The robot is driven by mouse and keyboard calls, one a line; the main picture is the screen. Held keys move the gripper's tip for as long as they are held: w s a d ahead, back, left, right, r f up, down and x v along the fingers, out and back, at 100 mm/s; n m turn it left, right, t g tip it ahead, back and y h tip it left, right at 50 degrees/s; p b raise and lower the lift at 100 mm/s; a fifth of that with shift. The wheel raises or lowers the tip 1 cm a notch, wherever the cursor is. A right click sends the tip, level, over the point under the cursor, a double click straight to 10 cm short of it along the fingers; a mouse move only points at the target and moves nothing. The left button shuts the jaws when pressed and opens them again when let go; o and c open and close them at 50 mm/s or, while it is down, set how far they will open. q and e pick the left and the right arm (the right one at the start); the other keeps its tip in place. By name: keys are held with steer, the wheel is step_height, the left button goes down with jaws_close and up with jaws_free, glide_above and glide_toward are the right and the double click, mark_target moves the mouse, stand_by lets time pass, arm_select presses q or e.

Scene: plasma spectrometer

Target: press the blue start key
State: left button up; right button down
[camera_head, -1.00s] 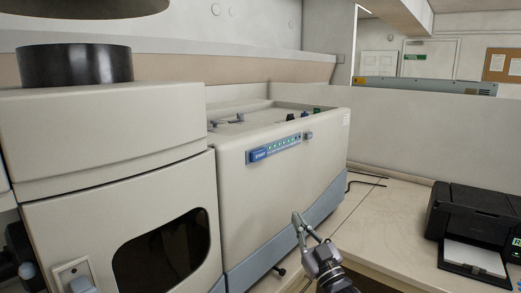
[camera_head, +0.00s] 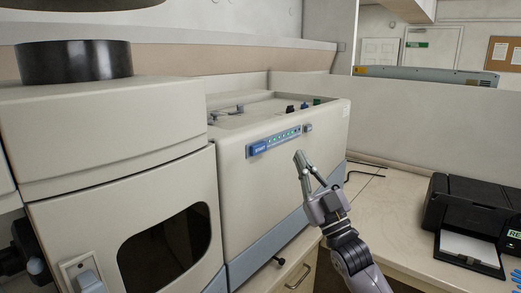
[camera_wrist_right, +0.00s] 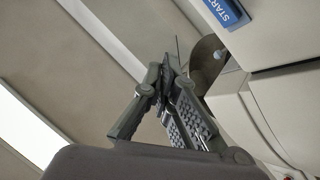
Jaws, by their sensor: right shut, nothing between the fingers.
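The blue start key (camera_head: 259,149) is at the left end of a blue strip with several green lights on the front of the beige spectrometer (camera_head: 240,185). In the right wrist view the key (camera_wrist_right: 226,12), marked START, shows at the top right, partly cut off by the frame edge. My right gripper (camera_head: 300,156) is shut and empty. It stands in front of the spectrometer, to the right of the key and slightly lower in the picture, apart from the key. The shut fingers (camera_wrist_right: 168,75) also show in the right wrist view. My left gripper is not in view.
A taller beige unit (camera_head: 110,130) with a dark window and a black cylinder on top stands at the left. A black printer (camera_head: 470,212) sits on the bench at the right. Bare bench top (camera_head: 400,200) lies between spectrometer and printer.

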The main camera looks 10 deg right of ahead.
mark_target(259, 149)
steer(key=w+a+b, duration=0.2)
steer(key=w+a, duration=0.3)
steer(key=w, duration=0.2)
steer(key=shift+a, duration=0.2)
stand_by(1.4)
steer(key=shift+w+a, duration=0.25)
steer(key=shift+w+a+b, duration=0.25)
steer(key=shift+w+b, duration=0.05)
stand_by(0.9)
steer(key=shift+s+d, duration=0.55)
steer(key=shift+s, duration=0.1)
steer(key=shift+p, duration=0.3)
